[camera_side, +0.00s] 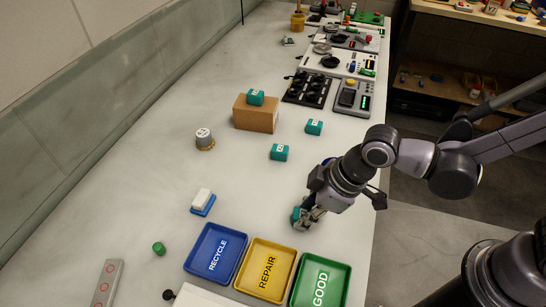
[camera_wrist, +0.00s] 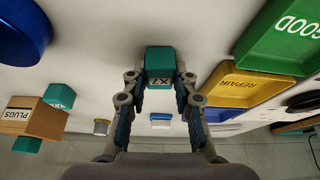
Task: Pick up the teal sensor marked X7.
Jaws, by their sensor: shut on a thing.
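The teal sensor (camera_wrist: 159,60) is between my fingertips in the wrist view, with a label that appears to read X7 upside down. My gripper (camera_wrist: 159,80) is shut on it, one finger on each side. In the side view my gripper (camera_side: 307,216) is low at the bench's right part, behind the trays. The held sensor (camera_side: 297,214) shows there partly hidden by the fingers. I cannot tell whether it touches the bench. Similar teal blocks stand farther back: one on the cardboard box (camera_side: 255,97), one right of the box (camera_side: 314,127), one in front (camera_side: 279,152).
Blue RECYCLE (camera_side: 231,231), yellow REPAIR (camera_side: 284,249) and green GOOD (camera_side: 336,268) trays lie just in front of my gripper. A white-and-blue block (camera_side: 202,201), a grey cylinder (camera_side: 204,139) and a green knob (camera_side: 159,248) stand left. The bench between is clear.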

